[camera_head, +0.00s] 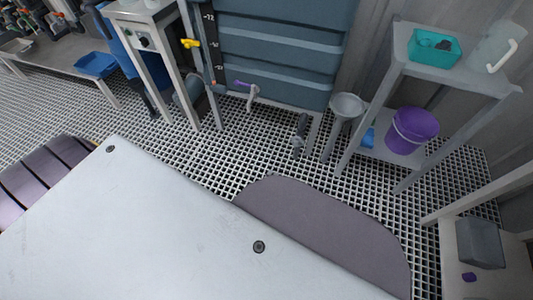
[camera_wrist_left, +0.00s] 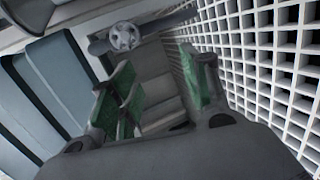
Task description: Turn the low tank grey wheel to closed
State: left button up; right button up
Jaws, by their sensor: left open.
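The grey spoked wheel (camera_wrist_left: 123,36) is in the left wrist view at the top, on a dark grey pipe or fitting. My left gripper (camera_wrist_left: 158,68) is open, with green pads on its fingers and nothing between them. The wheel shows beyond the fingertips, slightly left of the gap, and looks apart from them. The blue-grey ribbed tank (camera_head: 280,50) stands at the back middle of the head view. A dark grey outlet fitting (camera_head: 300,132) projects low at its front; I cannot tell the wheel clearly there. My right gripper is not in view.
A tap with a purple handle (camera_head: 241,83) sits left of the fitting. A grey funnel (camera_head: 346,104) and a shelf (camera_head: 440,75) with a purple bucket (camera_head: 412,130) stand to the right. A bench (camera_head: 150,14) is left. Open grating floor (camera_head: 205,160) lies in front of the tank.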

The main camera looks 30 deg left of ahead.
pick_arm(q)
jog(key=shift+s+a+m+p, duration=0.3)
jog(key=shift+s+m+p, duration=0.15)
jog(key=shift+s, duration=0.2)
jog(key=shift+d, duration=0.1)
dwell(0.3)
